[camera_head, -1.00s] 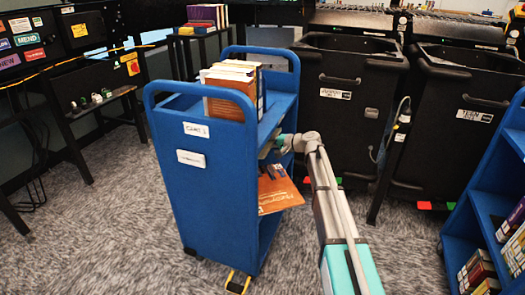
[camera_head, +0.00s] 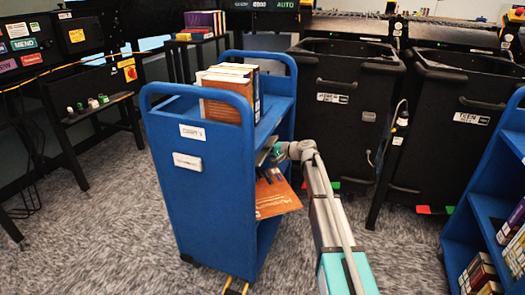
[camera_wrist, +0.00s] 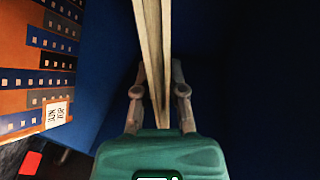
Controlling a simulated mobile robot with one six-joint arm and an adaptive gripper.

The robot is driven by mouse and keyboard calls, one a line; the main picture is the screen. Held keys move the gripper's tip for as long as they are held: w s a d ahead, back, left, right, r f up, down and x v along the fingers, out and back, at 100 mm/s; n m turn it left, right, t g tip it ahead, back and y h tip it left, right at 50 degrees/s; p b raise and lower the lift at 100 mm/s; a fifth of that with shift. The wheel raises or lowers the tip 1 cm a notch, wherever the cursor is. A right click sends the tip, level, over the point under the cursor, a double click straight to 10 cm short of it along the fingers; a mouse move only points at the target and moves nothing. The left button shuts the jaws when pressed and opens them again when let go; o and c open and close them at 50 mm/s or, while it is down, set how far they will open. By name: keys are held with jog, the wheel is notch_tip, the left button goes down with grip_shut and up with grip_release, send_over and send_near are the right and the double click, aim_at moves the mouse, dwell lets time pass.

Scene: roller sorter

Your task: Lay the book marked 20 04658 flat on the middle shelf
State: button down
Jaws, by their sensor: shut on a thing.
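My gripper (camera_wrist: 158,108) is shut on a book (camera_wrist: 153,45), whose pale page edges run up between the two fingers in the wrist view. Its cover and number do not show. In the head view my gripper (camera_head: 271,153) reaches into the open right side of the blue cart (camera_head: 205,205), at the middle shelf level, and the cart partly hides it. The held book is mostly hidden there.
An orange book (camera_head: 276,200) lies below my gripper and juts out of the cart; an orange patterned cover (camera_wrist: 35,75) shows left in the wrist view. Upright books (camera_head: 228,100) stand on the cart top. Black bins (camera_head: 345,110) stand behind, another blue shelf (camera_head: 470,220) at right.

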jog(key=shift+f+b, duration=3.55)
jog(key=shift+f, duration=0.25)
jog(key=c, duration=0.6)
grip_release()
jog(key=shift+c, duration=0.2)
jog(key=shift+s, duration=0.3)
